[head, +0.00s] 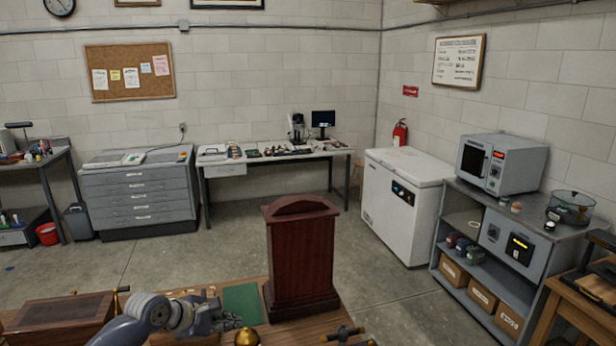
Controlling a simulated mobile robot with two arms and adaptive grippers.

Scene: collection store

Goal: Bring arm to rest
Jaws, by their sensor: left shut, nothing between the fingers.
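My left arm comes in from the lower left of the head view, over the near wooden table. My left gripper (232,322) is at its end, low over the table, left of the tall dark red wooden case. It is shut and holds nothing. My right arm and gripper do not show.
The near table (255,286) carries a tall dark red wooden case (301,258), a green mat (242,303), a brown wooden box (60,312) and a brass knob-like piece (247,337). Beyond it is open floor (375,290). A white chest freezer (400,205) stands at the back right.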

